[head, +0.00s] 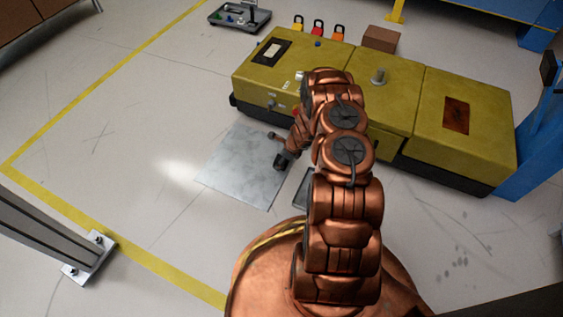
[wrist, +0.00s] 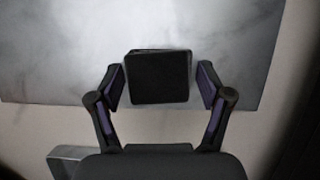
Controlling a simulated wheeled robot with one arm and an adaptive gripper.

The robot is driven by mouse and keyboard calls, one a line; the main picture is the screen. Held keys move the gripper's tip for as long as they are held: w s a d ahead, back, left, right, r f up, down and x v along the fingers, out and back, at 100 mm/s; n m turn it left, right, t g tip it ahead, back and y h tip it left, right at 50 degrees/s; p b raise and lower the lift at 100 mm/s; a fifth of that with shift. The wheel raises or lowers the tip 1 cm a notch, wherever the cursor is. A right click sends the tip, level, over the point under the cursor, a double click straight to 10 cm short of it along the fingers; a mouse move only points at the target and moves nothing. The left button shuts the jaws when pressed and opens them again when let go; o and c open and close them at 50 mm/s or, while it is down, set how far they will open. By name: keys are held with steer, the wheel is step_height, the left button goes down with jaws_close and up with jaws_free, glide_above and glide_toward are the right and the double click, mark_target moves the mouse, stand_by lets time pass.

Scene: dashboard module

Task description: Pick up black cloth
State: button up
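The black cloth (wrist: 158,78) shows in the wrist view as a small, dark, squarish piece. It lies between the two fingers of my gripper (wrist: 162,88), over the edge of a grey metal sheet (wrist: 60,50). The left finger is very close to the cloth, and a narrow gap shows at the right finger. Whether the left finger touches it I cannot tell. In the head view my gripper (head: 273,150) is low over the metal sheet (head: 235,170). I cannot make out the cloth there.
A long yellow case (head: 395,105) stands just behind my arm. A grey metal-edged object (head: 302,188) is partly hidden by my arm. A tool tray (head: 240,17), padlocks (head: 318,28) and a brown box (head: 381,39) are farther back.

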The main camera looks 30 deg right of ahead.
steer(key=c, duration=0.6)
step_height(320, 180, up, 10)
steer(key=p, duration=0.4)
steer(key=shift+c, duration=0.3)
steer(key=o, duration=0.5)
steer(key=shift+w, duration=0.1)
steer(key=c, duration=0.5)
